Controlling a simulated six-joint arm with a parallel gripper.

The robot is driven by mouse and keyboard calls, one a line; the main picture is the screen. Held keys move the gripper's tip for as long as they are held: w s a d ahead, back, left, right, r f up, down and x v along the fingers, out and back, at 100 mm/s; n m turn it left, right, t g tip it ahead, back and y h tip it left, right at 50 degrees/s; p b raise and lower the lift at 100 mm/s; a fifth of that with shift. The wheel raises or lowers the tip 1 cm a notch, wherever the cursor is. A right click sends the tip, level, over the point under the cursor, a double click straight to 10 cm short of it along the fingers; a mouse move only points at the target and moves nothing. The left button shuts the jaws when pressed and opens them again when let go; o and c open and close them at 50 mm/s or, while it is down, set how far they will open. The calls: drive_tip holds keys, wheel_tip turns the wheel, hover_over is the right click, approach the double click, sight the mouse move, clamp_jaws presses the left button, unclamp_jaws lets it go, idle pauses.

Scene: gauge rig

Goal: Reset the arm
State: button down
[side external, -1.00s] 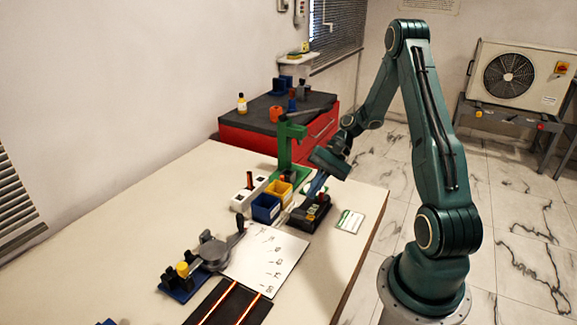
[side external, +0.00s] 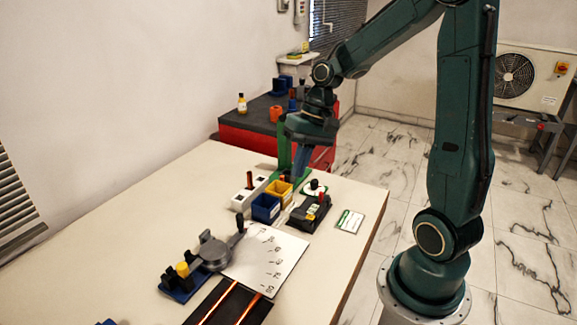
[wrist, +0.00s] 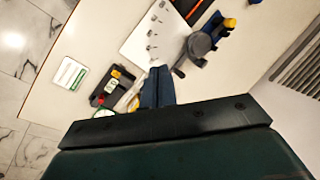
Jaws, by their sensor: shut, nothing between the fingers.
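My gripper (side external: 300,163) is shut and empty, pointing down above the far part of the white table, in front of the green stand (side external: 284,150). In the wrist view its closed blue fingers (wrist: 156,82) point toward the white dial sheet. The grey gauge lever device (side external: 214,252) sits on the table with its black-knobbed handle beside the white marked sheet (side external: 268,260). It also shows in the wrist view (wrist: 198,45).
A blue bin (side external: 265,208), a yellow bin (side external: 279,193), a white socket strip (side external: 243,198) and a black box with a red knob (side external: 309,214) stand near the gripper. A white-green card (side external: 349,221) lies near the table's right edge.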

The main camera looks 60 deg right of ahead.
drive_tip(key=s+a+r+n+t+h, duration=0.3)
drive_tip(key=s+a+r+n, duration=0.3)
drive_tip(key=s, duration=0.7)
wheel_tip(320, 180, up, 4)
drive_tip(key=shift+s+a+f+n+t+h, duration=0.1)
drive_tip(key=shift+s+a+n+t+h, duration=0.3)
drive_tip(key=shift+a, duration=0.85)
